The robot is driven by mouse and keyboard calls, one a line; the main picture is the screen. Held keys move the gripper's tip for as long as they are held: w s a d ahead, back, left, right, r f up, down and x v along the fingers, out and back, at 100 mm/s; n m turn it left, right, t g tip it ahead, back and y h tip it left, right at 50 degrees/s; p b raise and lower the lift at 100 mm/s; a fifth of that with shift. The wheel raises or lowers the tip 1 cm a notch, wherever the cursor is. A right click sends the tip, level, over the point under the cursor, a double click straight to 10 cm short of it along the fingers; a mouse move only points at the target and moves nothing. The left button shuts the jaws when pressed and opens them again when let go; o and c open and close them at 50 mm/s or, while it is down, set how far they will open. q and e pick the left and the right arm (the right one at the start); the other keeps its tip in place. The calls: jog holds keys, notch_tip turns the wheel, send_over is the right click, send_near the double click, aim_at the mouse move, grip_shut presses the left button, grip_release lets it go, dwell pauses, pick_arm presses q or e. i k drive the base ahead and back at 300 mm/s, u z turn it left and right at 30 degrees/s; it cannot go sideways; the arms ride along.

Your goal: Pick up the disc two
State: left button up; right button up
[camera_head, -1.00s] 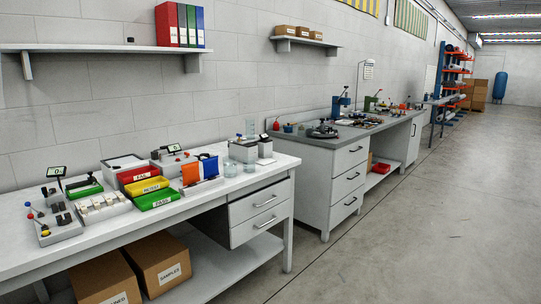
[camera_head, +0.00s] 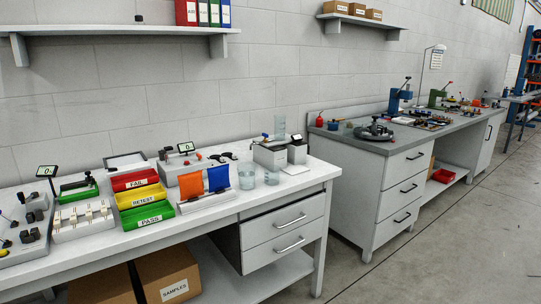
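I cannot pick out a disc marked or named two in this view. A round dark device (camera_head: 374,132) with a disc-like top sits at the near left end of the grey-topped bench (camera_head: 345,137). Small parts (camera_head: 430,121) lie farther along that bench and are too small to tell apart. On the white bench (camera_head: 90,262), a tray (camera_head: 83,221) holds several small pale pieces whose shape I cannot make out. Neither of my grippers is in view.
The white bench carries red FAIL (camera_head: 135,181), yellow RETEST (camera_head: 142,198) and green PASS (camera_head: 148,217) bins, an orange and blue rack (camera_head: 206,199) and glass beakers (camera_head: 247,176). Boxes (camera_head: 168,275) stand underneath. The floor (camera_head: 455,245) at right is clear.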

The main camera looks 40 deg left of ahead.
aim_at(218, 157)
jog(key=u, duration=0.35)
jog(key=i, duration=1.3)
jog(key=u, duration=1.15)
jog(key=i, duration=0.35)
jog(key=u, duration=0.35)
